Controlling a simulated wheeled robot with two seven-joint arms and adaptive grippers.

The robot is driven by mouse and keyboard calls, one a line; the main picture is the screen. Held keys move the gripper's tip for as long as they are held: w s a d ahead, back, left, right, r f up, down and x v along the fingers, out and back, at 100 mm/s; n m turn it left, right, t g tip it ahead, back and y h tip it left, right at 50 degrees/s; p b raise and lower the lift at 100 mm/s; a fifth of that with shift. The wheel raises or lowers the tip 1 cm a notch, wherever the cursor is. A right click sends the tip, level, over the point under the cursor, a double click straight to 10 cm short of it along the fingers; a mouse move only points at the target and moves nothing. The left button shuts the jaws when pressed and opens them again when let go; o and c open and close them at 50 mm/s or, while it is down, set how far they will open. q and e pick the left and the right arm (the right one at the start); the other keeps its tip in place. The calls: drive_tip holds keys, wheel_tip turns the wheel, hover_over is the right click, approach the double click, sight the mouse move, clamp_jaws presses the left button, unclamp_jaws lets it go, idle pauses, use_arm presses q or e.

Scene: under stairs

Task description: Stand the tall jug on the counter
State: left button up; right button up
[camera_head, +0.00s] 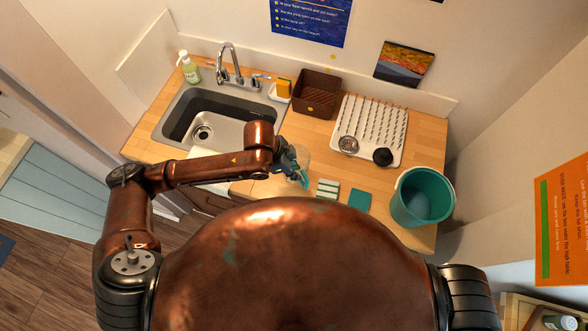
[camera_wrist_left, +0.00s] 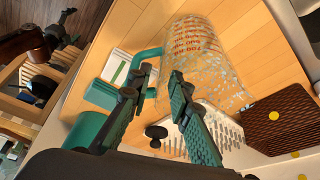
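The tall jug is clear with a teal handle. In the wrist view the jug (camera_wrist_left: 212,72) is over the wooden counter, with red lettering on its side. Its handle (camera_wrist_left: 151,53) points toward my left gripper (camera_wrist_left: 161,72). The two fingers are apart with wood showing between them; one finger overlaps the handle, and I cannot tell if it touches. In the head view the jug (camera_head: 299,154) is faint and partly hidden by my left gripper (camera_head: 297,172). I cannot tell whether it stands or tilts. The counter (camera_head: 425,146) is wooden. My right gripper is not in view.
A sink (camera_head: 225,127) with a tap is at left. A brown basket (camera_head: 316,92) and a white drying rack (camera_head: 372,118) stand behind. Bare wood lies between the cloths and rack.

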use_arm(q)
drive_tip(key=shift+o, duration=0.5)
drive_tip(key=shift+r, duration=0.25)
drive_tip(key=v, duration=1.1)
drive_tip(key=shift+r, duration=0.35)
drive_tip(key=shift+a, duration=0.1)
